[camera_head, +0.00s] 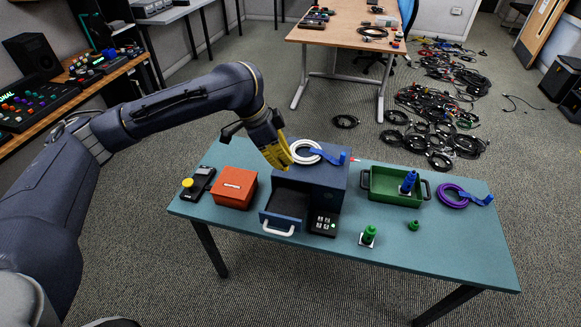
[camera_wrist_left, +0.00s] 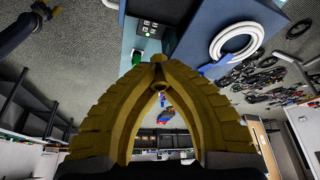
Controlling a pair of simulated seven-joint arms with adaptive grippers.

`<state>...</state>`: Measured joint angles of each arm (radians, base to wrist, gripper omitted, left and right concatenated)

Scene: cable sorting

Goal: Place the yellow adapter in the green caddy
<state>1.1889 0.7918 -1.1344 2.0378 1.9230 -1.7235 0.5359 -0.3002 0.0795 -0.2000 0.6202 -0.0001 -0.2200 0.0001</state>
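The green caddy (camera_head: 368,196) stands right of the box, apart from the gripper. A blue connector (camera_head: 408,182) on a white plate is in it. My right gripper (camera_wrist_left: 46,10) shows only partly, at the left wrist view's upper left corner.
A coiled white cable (camera_head: 305,146) with a blue tie lies on the box (camera_head: 325,180). An orange box (camera_head: 235,187) and a yellow-button device (camera_head: 198,184) are to the left. A green connector (camera_head: 368,236), small green adapter (camera_head: 414,225) and purple cable (camera_head: 452,195) are to the right.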

